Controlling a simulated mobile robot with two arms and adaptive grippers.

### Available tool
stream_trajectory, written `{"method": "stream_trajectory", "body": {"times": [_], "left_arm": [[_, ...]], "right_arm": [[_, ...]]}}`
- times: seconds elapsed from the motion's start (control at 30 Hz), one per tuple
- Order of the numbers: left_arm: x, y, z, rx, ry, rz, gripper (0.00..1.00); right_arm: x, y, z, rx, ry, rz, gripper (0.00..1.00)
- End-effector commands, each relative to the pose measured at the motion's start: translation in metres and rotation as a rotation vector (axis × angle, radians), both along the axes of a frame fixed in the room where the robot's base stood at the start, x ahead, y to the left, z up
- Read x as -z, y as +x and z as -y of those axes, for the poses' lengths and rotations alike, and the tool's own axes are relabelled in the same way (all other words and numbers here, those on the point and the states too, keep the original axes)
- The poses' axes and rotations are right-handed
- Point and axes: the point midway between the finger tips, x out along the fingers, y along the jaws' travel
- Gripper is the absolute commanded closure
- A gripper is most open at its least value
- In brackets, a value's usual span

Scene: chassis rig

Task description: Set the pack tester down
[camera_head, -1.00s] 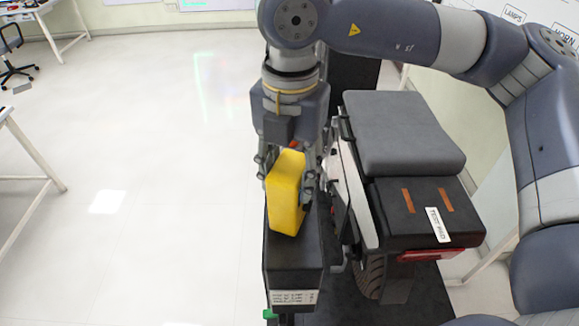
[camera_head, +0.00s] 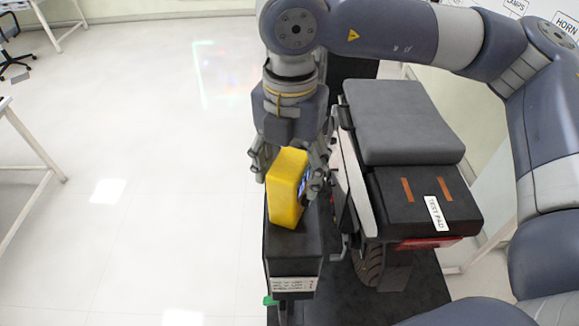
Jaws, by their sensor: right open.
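The pack tester is a yellow box-shaped device (camera_head: 286,190) with a bluish face on its right side. It stands upright on top of a black box (camera_head: 292,250) that has a white printed label on its front. My right gripper (camera_head: 288,175) is open, pointing down, with its fingers on either side of the tester. The fingers appear apart from the yellow body, though the far side is partly hidden. My left gripper is not in view.
Just right stands a chassis with a grey seat (camera_head: 403,122), a black block labelled TEST PAD (camera_head: 420,200) and a tyre (camera_head: 368,265) below. White tables (camera_head: 30,140) stand at the left edge. The floor (camera_head: 140,200) left of the black box is clear.

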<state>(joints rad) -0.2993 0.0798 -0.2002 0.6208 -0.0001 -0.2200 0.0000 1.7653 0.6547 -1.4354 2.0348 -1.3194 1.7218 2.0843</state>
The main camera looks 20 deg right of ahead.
Motion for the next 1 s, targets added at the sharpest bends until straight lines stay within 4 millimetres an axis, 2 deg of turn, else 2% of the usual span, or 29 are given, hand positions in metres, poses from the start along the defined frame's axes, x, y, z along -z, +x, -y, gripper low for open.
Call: {"method": "stream_trajectory", "body": {"times": [0.13, 0.17, 0.27, 0.5, 0.7, 0.83, 1.0], "left_arm": [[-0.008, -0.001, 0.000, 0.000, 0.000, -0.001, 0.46], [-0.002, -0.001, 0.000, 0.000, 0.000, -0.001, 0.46], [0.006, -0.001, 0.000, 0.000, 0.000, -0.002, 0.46], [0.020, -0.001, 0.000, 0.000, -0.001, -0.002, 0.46], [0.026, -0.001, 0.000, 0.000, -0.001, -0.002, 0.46], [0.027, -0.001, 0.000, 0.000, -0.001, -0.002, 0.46], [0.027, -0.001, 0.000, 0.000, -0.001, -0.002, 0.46]], "right_arm": [[-0.007, 0.000, 0.000, 0.000, 0.000, 0.000, 0.39], [-0.008, 0.001, 0.000, 0.001, 0.001, 0.003, 0.39], [-0.025, 0.001, -0.001, 0.000, 0.001, 0.005, 0.39], [-0.079, 0.001, -0.001, 0.000, 0.002, 0.004, 0.39], [-0.111, 0.000, 0.000, 0.000, 0.000, 0.001, 0.39], [-0.121, -0.001, 0.000, -0.002, 0.000, 0.000, 0.39], [-0.124, -0.001, 0.000, -0.003, -0.001, -0.001, 0.39]]}}
